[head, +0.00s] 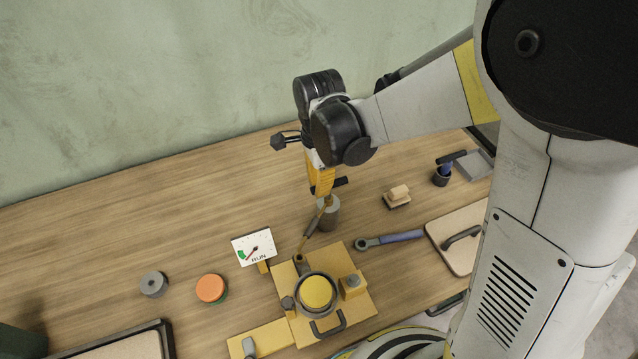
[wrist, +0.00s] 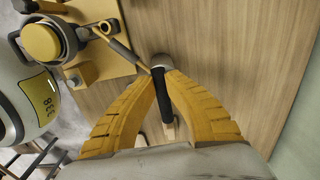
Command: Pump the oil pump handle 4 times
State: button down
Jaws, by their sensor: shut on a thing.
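The oil pump has a round body with a yellow cap (head: 316,292) on a yellow base plate. The pump is at the upper left in the wrist view (wrist: 42,40). Its handle (head: 312,232) is a thin lever rising at a tilt from the pump to my gripper (head: 320,190). In the wrist view, the black grip (wrist: 161,92) lies between the yellow fingers of my gripper (wrist: 164,74), which are shut on it. The fingers partly hide the grip in the head view.
An orange disc (head: 211,289) and a grey ring (head: 153,284) lie left. The table's back left is clear.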

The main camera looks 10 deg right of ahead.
jog(key=shift+f+b, duration=0.3)
jog(key=shift+f, duration=0.45)
jog(key=shift+r+p, duration=1.35)
jog(key=shift+r, duration=0.5)
jog(key=c, duration=1.8)
grip_release()
jog(key=shift+r, duration=0.15)
jog(key=o, duration=0.5)
notch_tip(320, 180, up, 7)
jog(key=p, duration=0.5)
